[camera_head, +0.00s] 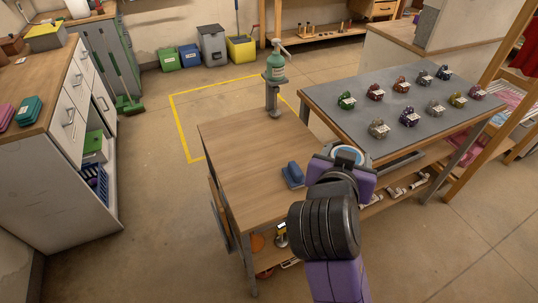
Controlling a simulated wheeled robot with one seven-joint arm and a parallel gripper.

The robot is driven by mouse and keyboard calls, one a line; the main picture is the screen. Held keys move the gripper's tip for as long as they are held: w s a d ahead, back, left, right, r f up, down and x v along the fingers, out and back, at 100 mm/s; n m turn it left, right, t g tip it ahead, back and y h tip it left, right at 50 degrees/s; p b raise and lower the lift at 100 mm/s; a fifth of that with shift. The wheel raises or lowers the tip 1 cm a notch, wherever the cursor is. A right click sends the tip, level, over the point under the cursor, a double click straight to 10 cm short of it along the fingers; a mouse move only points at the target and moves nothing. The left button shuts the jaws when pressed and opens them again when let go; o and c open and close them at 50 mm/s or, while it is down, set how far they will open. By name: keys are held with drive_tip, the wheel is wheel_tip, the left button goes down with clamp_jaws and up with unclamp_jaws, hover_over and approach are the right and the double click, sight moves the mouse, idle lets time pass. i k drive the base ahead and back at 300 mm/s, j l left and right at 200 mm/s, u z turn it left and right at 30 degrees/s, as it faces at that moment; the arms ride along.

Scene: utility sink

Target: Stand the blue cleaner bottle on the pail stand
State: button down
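I cannot make out a thing that is clearly a pail stand. My purple and black arm reaches in from the bottom, over the table's right side. My gripper's fingers do not show, hidden by or beyond my arm, so I cannot see whether they hold anything.
The wooden tabletop (237,150) is mostly bare, with a blue block-like item (293,174) near my arm. A grey-topped table (340,92) with several small coloured items stands right. A white drawer cabinet (62,150) stands left. Yellow-marked floor (200,115) is clear.

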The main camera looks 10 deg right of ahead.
sight(260, 188)
drive_tip(key=i+j, duration=0.65)
drive_tip(key=j, duration=0.15)
